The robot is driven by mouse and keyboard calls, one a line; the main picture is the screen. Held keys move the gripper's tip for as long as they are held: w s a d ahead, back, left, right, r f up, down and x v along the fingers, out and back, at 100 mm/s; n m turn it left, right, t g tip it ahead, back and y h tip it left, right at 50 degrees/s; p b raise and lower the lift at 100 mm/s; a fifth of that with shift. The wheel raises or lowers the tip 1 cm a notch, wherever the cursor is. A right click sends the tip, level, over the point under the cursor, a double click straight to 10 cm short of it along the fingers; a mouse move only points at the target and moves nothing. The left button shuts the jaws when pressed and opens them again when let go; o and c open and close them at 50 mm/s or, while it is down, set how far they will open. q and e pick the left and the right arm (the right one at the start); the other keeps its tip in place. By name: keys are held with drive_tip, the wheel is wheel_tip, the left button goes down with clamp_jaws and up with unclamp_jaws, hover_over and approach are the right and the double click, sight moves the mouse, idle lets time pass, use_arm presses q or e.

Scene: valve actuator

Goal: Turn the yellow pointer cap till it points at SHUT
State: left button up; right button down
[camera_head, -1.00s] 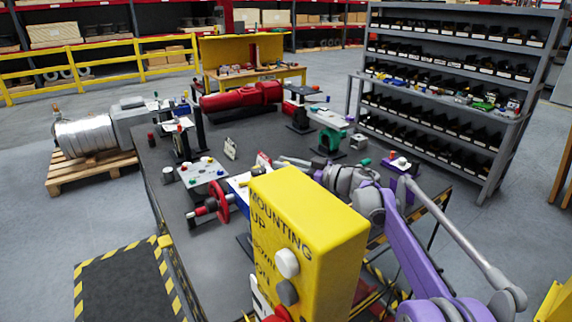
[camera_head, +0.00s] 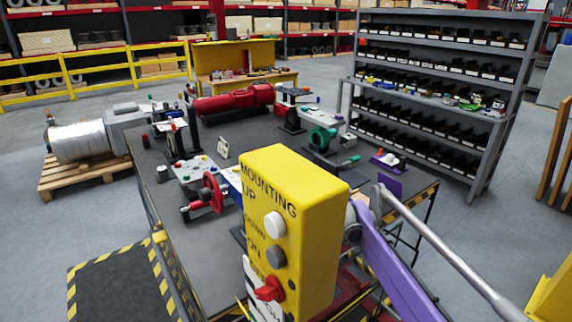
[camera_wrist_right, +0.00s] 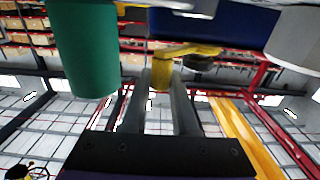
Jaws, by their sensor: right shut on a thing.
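The yellow pointer cap (camera_wrist_right: 162,76) shows in the right wrist view, at the underside of a dark blue block (camera_wrist_right: 222,28). Its thin yellow arm reaches toward the upper right. My right gripper (camera_wrist_right: 162,92) has one finger on each side of the cap's stem and is shut on it. In the head view the cap and my right gripper are hidden behind a yellow control box. The SHUT mark is not readable in either view. My left gripper is in neither view.
The yellow box (camera_head: 308,225) with a red knob (camera_head: 268,289) stands close in front, left of my purple arm. The dark table (camera_head: 135,190) carries several fixtures and a red handwheel (camera_head: 212,193). A green cylinder (camera_wrist_right: 82,50) and a pale cylinder (camera_wrist_right: 296,40) flank my right gripper.

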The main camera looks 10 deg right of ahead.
drive_tip(key=shift+r, duration=0.1)
drive_tip(key=c, duration=0.7)
unclamp_jaws()
drive_tip(key=b+v, duration=0.1)
drive_tip(key=v, duration=0.9)
drive_tip(key=shift+s+d+b, duration=0.2)
drive_tip(key=shift+s+b, duration=0.15)
drive_tip(key=shift+b, duration=0.05)
